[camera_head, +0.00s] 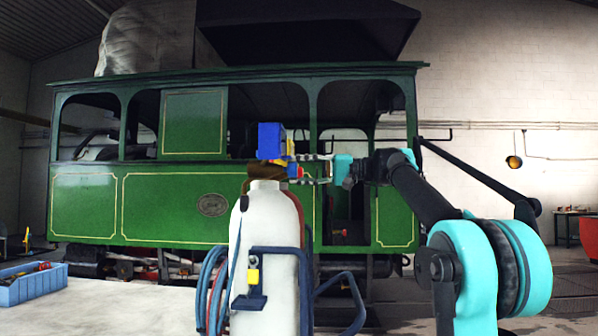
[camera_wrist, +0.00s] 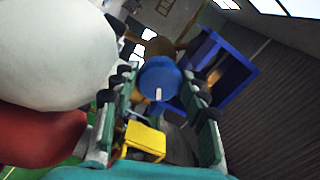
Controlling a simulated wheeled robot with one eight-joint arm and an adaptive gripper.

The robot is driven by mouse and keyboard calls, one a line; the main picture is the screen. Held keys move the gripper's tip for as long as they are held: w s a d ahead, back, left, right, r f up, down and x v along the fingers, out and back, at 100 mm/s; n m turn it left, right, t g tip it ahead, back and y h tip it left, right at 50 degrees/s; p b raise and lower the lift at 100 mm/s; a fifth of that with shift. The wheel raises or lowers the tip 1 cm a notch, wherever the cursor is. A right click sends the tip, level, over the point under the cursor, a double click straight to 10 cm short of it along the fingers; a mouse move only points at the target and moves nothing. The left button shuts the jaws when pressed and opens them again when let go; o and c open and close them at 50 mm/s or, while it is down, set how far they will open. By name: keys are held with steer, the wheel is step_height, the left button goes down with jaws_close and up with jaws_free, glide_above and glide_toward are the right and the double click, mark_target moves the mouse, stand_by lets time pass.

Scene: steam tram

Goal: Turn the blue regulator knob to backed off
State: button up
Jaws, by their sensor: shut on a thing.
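The round blue regulator knob (camera_wrist: 159,76) faces the wrist camera, with a white mark on its lower half. My gripper's two fingers stand on either side of it in the wrist view (camera_wrist: 162,92), shut on the knob. In the head view my gripper (camera_head: 303,170) reaches left to the fittings on top of a white cylinder (camera_head: 266,215). The knob cannot be made out clearly there. What the knob's mark points to on a scale is not readable.
A blue box (camera_head: 271,141) sits above the cylinder; in the wrist view the box (camera_wrist: 238,80) is right of the knob. A red cylinder (camera_wrist: 42,138) stands beside the white one. A yellow part (camera_wrist: 146,137) lies between my fingers. The green tram (camera_head: 160,205) stands behind.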

steer(key=shift+f, duration=0.1)
steer(key=o, duration=1.2)
steer(key=shift+c, duration=0.2)
steer(key=d, duration=1.2)
steer(key=shift+s, duration=0.25)
